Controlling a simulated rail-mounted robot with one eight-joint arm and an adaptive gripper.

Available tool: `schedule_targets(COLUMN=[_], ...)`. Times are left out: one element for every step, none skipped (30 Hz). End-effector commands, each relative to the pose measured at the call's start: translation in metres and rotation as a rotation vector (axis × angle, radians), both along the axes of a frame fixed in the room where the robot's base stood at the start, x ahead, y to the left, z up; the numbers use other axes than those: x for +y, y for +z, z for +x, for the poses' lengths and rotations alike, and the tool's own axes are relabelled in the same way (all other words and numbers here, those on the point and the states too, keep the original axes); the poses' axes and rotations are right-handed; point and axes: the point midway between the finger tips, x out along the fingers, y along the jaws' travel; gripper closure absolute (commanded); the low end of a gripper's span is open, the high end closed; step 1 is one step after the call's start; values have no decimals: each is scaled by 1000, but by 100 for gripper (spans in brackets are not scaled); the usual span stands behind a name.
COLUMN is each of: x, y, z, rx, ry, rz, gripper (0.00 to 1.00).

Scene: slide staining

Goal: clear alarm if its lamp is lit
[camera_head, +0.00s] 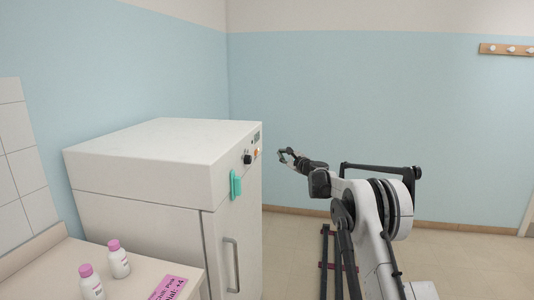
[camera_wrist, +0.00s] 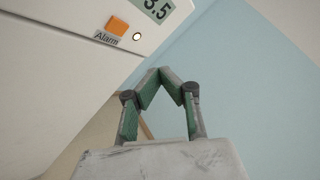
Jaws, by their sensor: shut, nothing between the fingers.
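The alarm panel is on the front of a white cabinet (camera_head: 160,160). In the wrist view an orange square button (camera_wrist: 117,26) sits above the printed word Alarm (camera_wrist: 106,38). Right beside it is a small round lamp (camera_wrist: 137,37) with a bright whitish centre and a dark ring; it looks lit. A green display (camera_wrist: 155,8) above reads 3.5, partly cut off. My gripper (camera_wrist: 160,72) has green-padded fingers with their tips together, and it is empty. In the head view my gripper (camera_head: 282,154) is just right of the cabinet front, apart from the panel.
The cabinet front also bears a black knob (camera_head: 248,159), a teal piece (camera_head: 236,185) and a door handle (camera_head: 232,264). Two pink-capped bottles (camera_head: 118,260) and a pink label (camera_head: 171,289) are on the counter at lower left. Floor right of my arm is free.

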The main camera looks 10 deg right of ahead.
Motion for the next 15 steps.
schedule_targets(x=[2, 3, 4, 5, 5, 5, 6, 6, 6, 6, 6, 6, 6, 6, 6], y=[-5, -6, -8, -10, -11, -12, -12, -12, -12, -12, -12, -12, -12, -12, -12], z=[4, 5, 6, 7, 8, 8, 9, 9, 9, 9, 9, 9, 9, 9, 9], rx=[0, 0, 1, 1, 1, 2, 2, 1, 2, 2, 2, 2, 2, 1, 1], ry=[2, 2, 3, 3, 4, 4, 4, 5, 5, 5, 5, 5, 5, 5, 5], rz=[24, 38, 53, 61, 68, 75, 79, 82, 82, 83, 82, 82, 82, 82, 82], gripper=[100, 100, 100, 100, 100, 100, 100, 100, 100, 100, 100, 100, 100, 100, 100])
